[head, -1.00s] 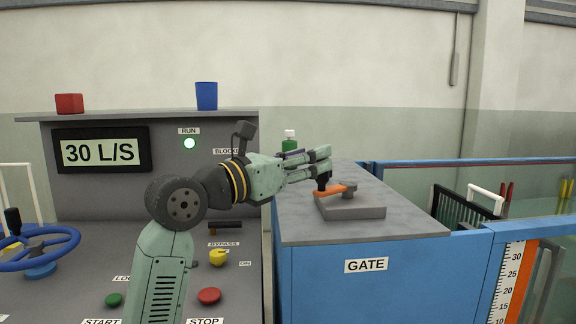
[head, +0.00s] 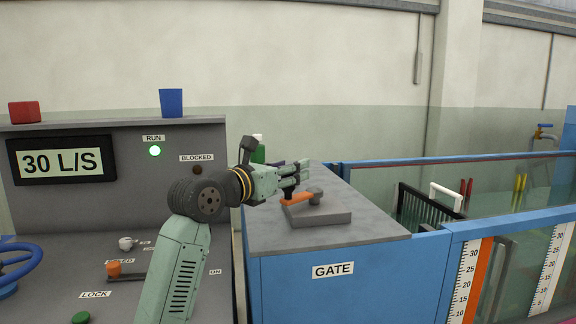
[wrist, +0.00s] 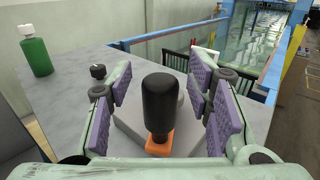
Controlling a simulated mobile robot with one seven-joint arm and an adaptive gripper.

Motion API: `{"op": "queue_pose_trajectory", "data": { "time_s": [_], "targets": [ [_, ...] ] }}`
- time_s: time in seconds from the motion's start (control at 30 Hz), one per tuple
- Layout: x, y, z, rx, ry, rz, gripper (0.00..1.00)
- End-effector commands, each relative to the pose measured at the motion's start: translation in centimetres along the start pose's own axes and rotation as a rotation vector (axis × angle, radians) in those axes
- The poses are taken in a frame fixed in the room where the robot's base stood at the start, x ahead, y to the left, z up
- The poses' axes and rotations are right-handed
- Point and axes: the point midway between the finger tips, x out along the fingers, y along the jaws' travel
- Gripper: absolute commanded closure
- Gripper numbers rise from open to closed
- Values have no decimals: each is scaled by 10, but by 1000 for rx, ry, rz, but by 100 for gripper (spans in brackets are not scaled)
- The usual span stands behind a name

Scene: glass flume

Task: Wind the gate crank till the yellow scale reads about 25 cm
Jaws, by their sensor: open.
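The gate crank has an orange arm (head: 297,199) on a grey block (head: 325,218), on top of the blue GATE cabinet (head: 330,290). Its upright black handle (wrist: 161,102) is at the left end of the arm in the head view; the pivot is at the right end. My gripper (head: 302,173) is open, with its purple-padded fingers on both sides of the handle, gaps showing in the wrist view. A scale with an orange band (head: 471,280) is on the glass at right. A second scale (head: 548,270), with a yellowish edge, stands farther right; its reading is too small to tell.
The console display (head: 62,163) reads 30 L/S, and the RUN lamp (head: 155,151) is lit green. The BLOCKED lamp (head: 197,170) is dark. A green bottle (wrist: 36,50) stands on the cabinet's far side. The blue flume rail (head: 430,160) runs to the right.

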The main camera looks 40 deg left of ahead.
Motion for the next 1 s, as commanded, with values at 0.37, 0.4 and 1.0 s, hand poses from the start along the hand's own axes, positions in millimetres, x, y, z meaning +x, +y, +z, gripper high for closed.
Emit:
{"op": "queue_pose_trajectory", "data": {
  "time_s": [0.37,0.4,1.0],
  "targets": [
    [0,0,0,0,0,0,64],
    [0,0,0,0,0,0,66],
    [0,0,0,0,0,0,100]
  ]
}}
